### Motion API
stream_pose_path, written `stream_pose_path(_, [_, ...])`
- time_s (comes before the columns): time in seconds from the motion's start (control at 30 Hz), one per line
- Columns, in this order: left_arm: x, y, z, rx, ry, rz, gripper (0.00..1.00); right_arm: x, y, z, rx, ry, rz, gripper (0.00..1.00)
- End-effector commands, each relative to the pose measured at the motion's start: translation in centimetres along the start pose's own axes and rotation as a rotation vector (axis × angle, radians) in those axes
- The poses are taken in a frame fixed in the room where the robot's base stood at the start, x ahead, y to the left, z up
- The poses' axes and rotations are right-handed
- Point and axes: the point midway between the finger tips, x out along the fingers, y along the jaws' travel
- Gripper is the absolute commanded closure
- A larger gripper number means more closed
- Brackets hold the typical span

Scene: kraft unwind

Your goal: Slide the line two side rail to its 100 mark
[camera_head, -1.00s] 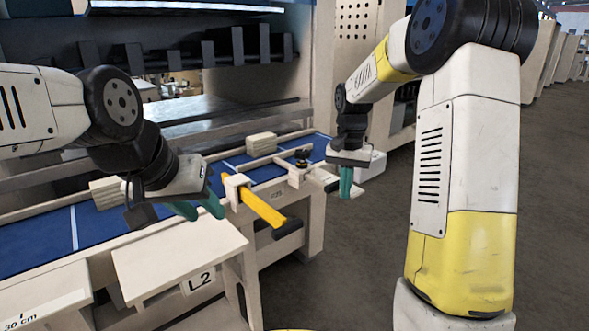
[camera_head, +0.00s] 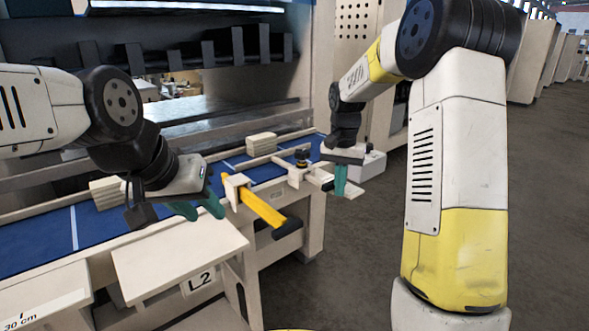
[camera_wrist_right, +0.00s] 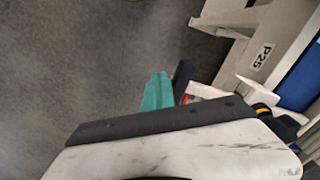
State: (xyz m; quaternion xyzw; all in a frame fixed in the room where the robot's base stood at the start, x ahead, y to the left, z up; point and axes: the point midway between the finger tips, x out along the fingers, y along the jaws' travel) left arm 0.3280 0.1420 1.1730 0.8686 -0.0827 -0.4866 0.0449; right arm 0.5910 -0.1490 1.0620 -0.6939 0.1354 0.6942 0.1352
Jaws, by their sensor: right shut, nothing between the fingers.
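The pale side rail (camera_head: 268,158) runs along the blue belt in the head view, with a black knob (camera_head: 302,154) on a pale bracket near its right end. I cannot read a scale or 100 mark. My right gripper (camera_head: 340,182) is shut and empty, pointing down just right of the knob and bracket, apart from the knob. In the right wrist view its teal fingers (camera_wrist_right: 158,92) are together, beside a small red and white part (camera_wrist_right: 196,93). My left gripper (camera_head: 197,210) is open and empty, left of a yellow bar with a black end (camera_head: 262,208).
The blue belt (camera_head: 120,220) carries pale blocks (camera_head: 261,140). A pale panel labelled L2 (camera_head: 180,258) stands in front. A white box (camera_head: 372,165) is behind my right gripper. The P25 label (camera_wrist_right: 262,57) shows in the wrist view.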

Motion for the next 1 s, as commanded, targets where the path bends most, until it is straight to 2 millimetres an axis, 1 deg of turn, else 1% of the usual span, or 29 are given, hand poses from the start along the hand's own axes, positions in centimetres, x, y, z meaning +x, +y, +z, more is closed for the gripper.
stream_pose_path(0.8, [0.0,0.0,0.0,0.0,0.0,0.0,0.64,0.0,-1.5,-0.8,-0.001,0.001,-0.001,1.0])
stream_pose_path(1.0, [0.0,0.0,0.0,0.0,0.0,0.0,0.64,0.0,-1.3,-0.7,0.0,0.001,-0.001,1.0])
